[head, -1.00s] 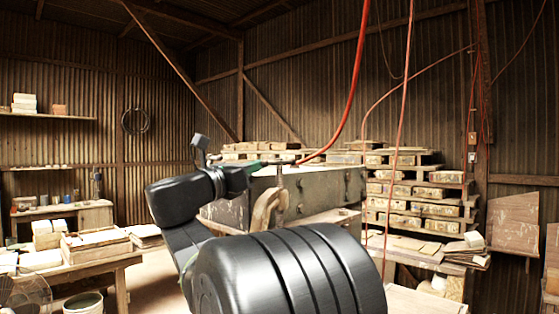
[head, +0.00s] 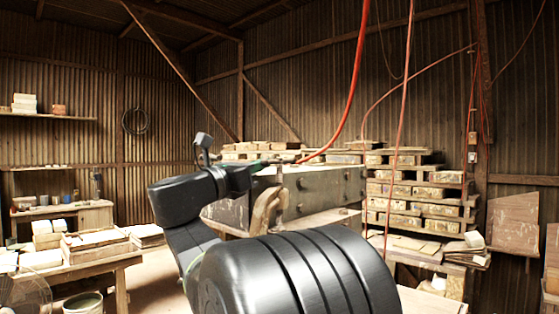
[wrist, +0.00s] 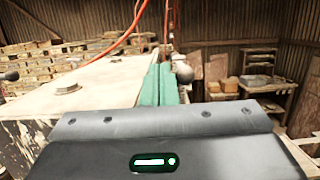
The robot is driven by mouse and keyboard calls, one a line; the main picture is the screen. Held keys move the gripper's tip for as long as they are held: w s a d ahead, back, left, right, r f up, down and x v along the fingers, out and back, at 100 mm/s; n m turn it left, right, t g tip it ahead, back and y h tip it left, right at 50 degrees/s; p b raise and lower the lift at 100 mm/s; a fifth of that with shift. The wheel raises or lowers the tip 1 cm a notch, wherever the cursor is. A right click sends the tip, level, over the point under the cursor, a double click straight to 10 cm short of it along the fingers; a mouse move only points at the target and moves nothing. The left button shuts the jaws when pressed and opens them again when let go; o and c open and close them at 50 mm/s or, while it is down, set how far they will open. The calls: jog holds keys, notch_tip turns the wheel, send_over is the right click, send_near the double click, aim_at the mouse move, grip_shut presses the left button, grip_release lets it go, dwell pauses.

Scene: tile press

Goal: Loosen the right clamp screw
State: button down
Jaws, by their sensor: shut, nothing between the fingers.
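My gripper (wrist: 158,85) has green fingers pressed together with nothing between them, over the top of the grey metal press block (wrist: 95,75). A ball-ended bar, seemingly part of a clamp screw handle (wrist: 183,72), shows just right of the fingertips in the wrist view; I cannot tell whether they touch. In the head view a tan C-shaped clamp (head: 262,212) grips the near face of the block, with an upright screw (head: 279,177) at its top. My wrist hides most of the fingers there. Which clamp is the right one is not clear.
A red hose (head: 352,95) hangs down behind the block. Racks of tiles (head: 425,195) stand behind and to the right. A wooden table (head: 105,255) with a tray is on the left. Another dark knob (wrist: 10,76) shows at the wrist view's left edge.

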jog(key=shift+s+d+b, duration=0.3)
jog(key=shift+s+d, duration=0.6)
jog(key=shift+d, duration=0.25)
jog(key=shift+w+a+p, duration=0.35)
jog(key=shift+p, duration=0.05)
jog(key=shift+a, duration=0.15)
jog(key=r+p+v, duration=0.1)
jog(key=r+v, duration=0.1)
jog(key=v, duration=0.7)
jog(key=shift+s+a, duration=0.35)
jog(key=shift+s, duration=0.15)
jog(key=shift+s, duration=0.1)
